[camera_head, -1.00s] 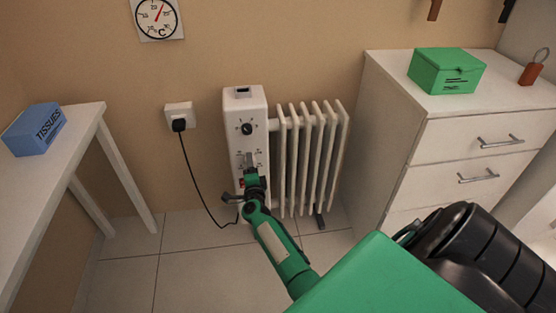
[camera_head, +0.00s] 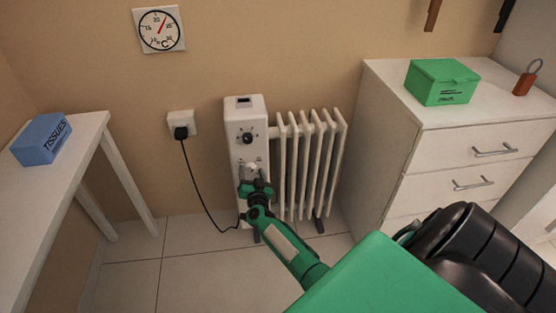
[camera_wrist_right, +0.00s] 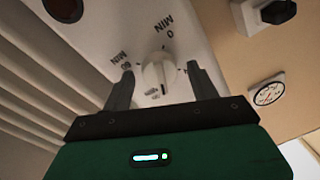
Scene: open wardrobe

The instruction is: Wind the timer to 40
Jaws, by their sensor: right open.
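The timer is a white round knob (camera_wrist_right: 160,80) on the white heater's front panel, with "MIN" and number marks around it. The 0 mark shows above it in the right wrist view; I cannot read its setting surely. In the head view the knob (camera_head: 252,167) shows small, just above my gripper. My right gripper (camera_wrist_right: 160,70) is open, one grey finger on each side of the knob, with visible gaps. In the head view the right gripper (camera_head: 256,185) is in front of the panel and hides its lower part. My left gripper is not in view.
A black dial (camera_head: 247,138) sits above the timer. Heater fins (camera_head: 308,165) stand to the right. A black cord runs from the wall socket (camera_head: 181,123) at left. A drawer cabinet (camera_head: 385,150) is right, a white table (camera_head: 90,135) left.

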